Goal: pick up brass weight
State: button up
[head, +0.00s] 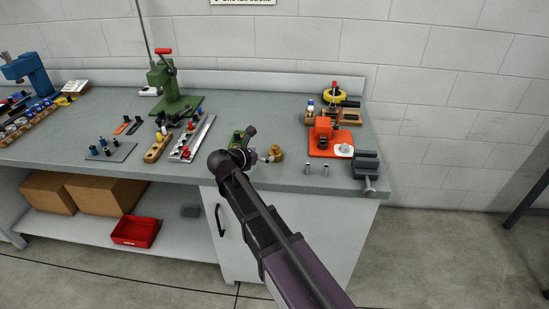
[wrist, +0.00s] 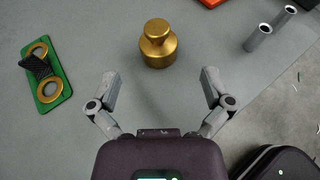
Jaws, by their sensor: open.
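The brass weight (wrist: 158,46) is a gold-coloured cylinder with a knob on top. It stands upright on the grey workbench, and in the head view it shows as a small brass shape (head: 275,153) near the bench's front edge. My gripper (wrist: 158,84) is open and empty, with its two fingers spread. In the wrist view the weight is beyond the fingertips, roughly centred between them and apart from both. In the head view my gripper (head: 262,157) is just left of the weight, its fingers small and partly hidden by my arm.
A green plate with brass rings (wrist: 48,78) lies left of my gripper. Two metal pins (wrist: 270,28) stand to the right near the bench edge. An orange fixture (head: 325,138) and a grey vise (head: 367,165) are further right. A green press (head: 165,85) stands behind left.

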aim_at(273, 152)
jog(key=shift+b+x, duration=0.3)
jog(key=shift+x, duration=1.05)
jog(key=shift+a+f+b+x, duration=0.15)
jog(key=shift+b+x, duration=0.4)
jog(key=shift+x, duration=0.4)
jog(key=shift+a+f+b+x, duration=0.1)
jog(key=shift+f+b+x, duration=0.1)
jog(key=shift+b+x, duration=0.5)
jog(key=shift+x, duration=0.95)
jog(key=shift+r, duration=0.15)
jog(key=shift+d, duration=0.1)
jog(key=c, duration=1.3)
